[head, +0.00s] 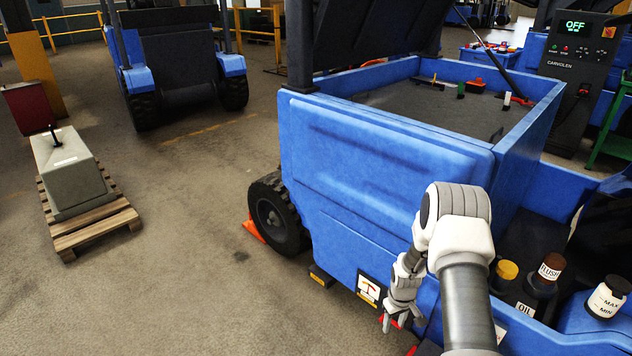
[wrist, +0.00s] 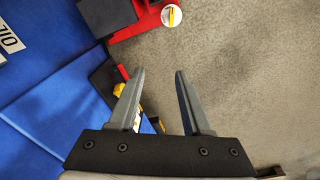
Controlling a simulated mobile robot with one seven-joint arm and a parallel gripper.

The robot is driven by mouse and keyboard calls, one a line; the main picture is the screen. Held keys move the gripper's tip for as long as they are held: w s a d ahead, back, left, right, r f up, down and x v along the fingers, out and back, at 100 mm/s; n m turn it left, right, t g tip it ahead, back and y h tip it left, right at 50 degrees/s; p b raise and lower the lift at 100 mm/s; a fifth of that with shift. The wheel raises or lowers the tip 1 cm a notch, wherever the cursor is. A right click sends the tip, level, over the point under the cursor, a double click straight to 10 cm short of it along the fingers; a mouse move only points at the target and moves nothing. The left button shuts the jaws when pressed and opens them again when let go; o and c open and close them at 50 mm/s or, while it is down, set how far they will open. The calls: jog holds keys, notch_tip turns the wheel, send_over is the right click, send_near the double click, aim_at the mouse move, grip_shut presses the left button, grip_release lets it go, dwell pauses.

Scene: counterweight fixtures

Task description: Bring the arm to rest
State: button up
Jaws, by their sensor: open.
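My gripper (head: 396,322) hangs low beside the blue side of a forklift-like vehicle (head: 380,150), with my arm bent down in front of it. In the wrist view my gripper (wrist: 160,90) is open, its two grey fingers apart with nothing between them. Beneath the fingers lie the concrete floor and the lower edge of the blue body. I cannot tell whether the gripper touches the vehicle.
A grey counterweight block (head: 70,170) rests on a wooden pallet (head: 95,228) at the left. A red item (wrist: 140,22) lies near the gripper.

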jog(key=s+a+r+m+t, duration=0.1)
jog(key=s+a+r, duration=0.1)
jog(key=r, duration=1.5)
jog(key=s+a+r+m+t, duration=0.1)
jog(key=s+a+r, duration=0.1)
jog(key=r, duration=1.4)
jog(key=s+a+r+m+t, duration=0.1)
jog(key=s+a+r, duration=0.1)
jog(key=s+r, duration=0.8)
jog(key=s+a+r+m+t, duration=0.1)
jog(key=s+a+r+t, duration=0.3)
jog(key=s, duration=1)
notch_tip(320, 180, up, 23)
jog(key=d+g+p, duration=0.1)
jog(key=g+p, duration=0.1)
jog(key=p, duration=1.9)
jog(key=shift+p, duration=0.35)
